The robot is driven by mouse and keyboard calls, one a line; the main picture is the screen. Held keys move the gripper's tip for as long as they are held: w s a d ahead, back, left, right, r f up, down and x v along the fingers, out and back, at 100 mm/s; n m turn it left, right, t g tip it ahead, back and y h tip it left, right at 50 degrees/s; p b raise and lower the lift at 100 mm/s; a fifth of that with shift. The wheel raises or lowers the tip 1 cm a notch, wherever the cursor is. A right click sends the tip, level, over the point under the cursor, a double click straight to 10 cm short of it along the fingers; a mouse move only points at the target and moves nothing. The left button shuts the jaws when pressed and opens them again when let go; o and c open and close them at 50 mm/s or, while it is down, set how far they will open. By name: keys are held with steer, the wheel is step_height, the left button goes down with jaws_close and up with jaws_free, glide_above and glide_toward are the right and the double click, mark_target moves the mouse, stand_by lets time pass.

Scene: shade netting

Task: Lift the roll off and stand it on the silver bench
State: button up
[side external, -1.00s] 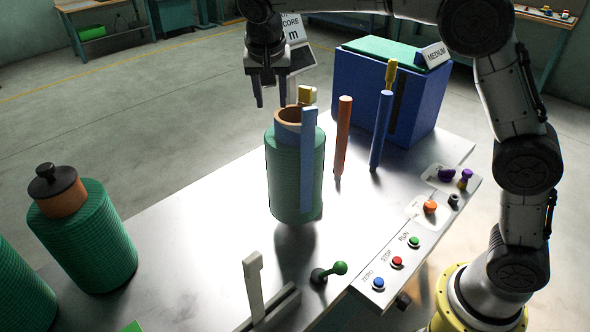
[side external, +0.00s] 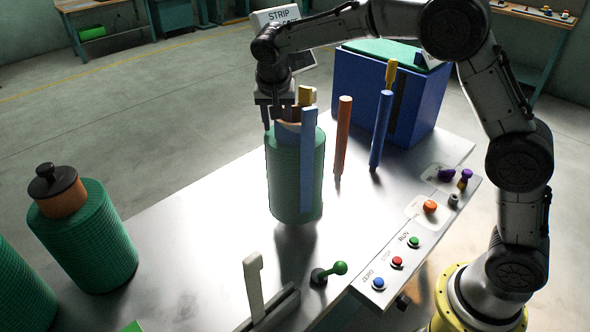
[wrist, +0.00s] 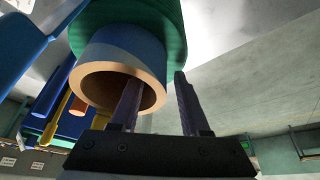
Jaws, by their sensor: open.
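The green netting roll (side external: 290,175) stands upright at the middle of the silver bench (side external: 190,230), around an orange-brown core tube with a blue outer band. A blue upright bar (side external: 308,160) stands against its near side. My gripper (side external: 282,118) is at the top of the core, pointing down. In the wrist view the jaws (wrist: 155,100) are apart, one finger in front of the open mouth of the core (wrist: 110,85) or inside it, the other outside its wall. The netting (wrist: 170,20) also shows there. Whether the fingers touch the core cannot be told.
An orange post (side external: 343,135) and a blue post (side external: 381,130) stand right of the roll. A blue bin (side external: 385,95) is behind them. A button panel (side external: 410,240) lines the bench's right edge. More green rolls (side external: 85,235) stand at left.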

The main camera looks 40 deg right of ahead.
jaws_close()
steer(key=shift+r, duration=0.1)
stand_by(1.1)
steer(key=shift+w+r, duration=0.1)
steer(key=shift+r, duration=0.15)
